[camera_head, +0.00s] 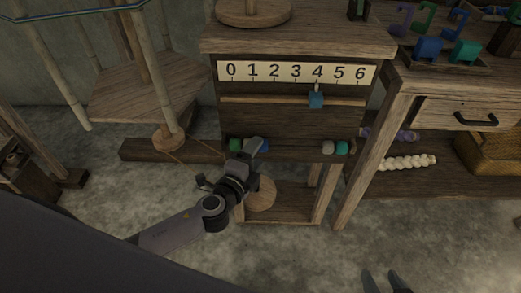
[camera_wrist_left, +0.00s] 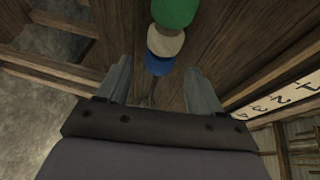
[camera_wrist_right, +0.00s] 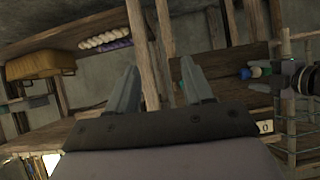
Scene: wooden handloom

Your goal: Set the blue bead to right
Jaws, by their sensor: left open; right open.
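In the head view my left gripper (camera_head: 250,148) partly covers this group. My right gripper (camera_head: 385,281) is open and empty at the bottom right, away from the beads.
A white bead (camera_head: 328,147) and a teal bead (camera_head: 342,147) sit at the bar's right end, with a gap in between. Above are a 0–6 number scale (camera_head: 295,72) and a blue slider (camera_head: 316,99) under 4. A drawer table (camera_head: 465,112) stands right.

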